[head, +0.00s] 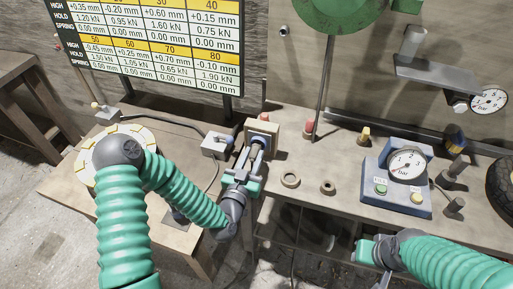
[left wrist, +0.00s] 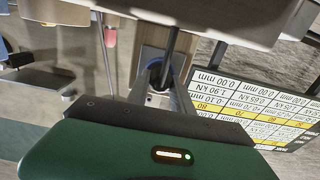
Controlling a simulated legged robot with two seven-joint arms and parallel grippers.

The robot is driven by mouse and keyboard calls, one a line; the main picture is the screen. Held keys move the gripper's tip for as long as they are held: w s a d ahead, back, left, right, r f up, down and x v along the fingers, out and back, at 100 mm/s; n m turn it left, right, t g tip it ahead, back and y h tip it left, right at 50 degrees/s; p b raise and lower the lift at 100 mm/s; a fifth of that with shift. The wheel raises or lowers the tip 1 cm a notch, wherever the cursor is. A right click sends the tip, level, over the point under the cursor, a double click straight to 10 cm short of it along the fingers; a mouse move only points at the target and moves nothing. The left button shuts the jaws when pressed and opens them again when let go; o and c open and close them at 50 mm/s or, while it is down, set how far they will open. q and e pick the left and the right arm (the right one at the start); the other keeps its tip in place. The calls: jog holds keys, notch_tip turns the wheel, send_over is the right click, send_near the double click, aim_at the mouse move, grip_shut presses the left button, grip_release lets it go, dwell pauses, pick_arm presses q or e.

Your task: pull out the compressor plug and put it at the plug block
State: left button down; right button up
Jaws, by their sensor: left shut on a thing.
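My left gripper (head: 257,146) is shut on a dark, narrow thing, which I take to be the compressor plug; the fingers hide most of it. The fingers point at a tan block (head: 263,127) on the bench, and I cannot tell whether the held thing touches it. I cannot tell for sure which of the two is the plug block. In the left wrist view the fingers (left wrist: 166,84) close around a dark rod-like part. My right gripper (head: 376,262) is low at the right, partly hidden.
A blue gauge box (head: 397,178) with buttons stands on the bench at right. A dark cable (head: 165,119) runs behind the left arm. A sign board (head: 150,38) stands behind. A grey shelf (head: 440,72) juts out at upper right.

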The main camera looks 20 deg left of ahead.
aim_at(252, 158)
dwell(0.5)
pick_arm(q)
jog(key=shift+s, duration=1.6)
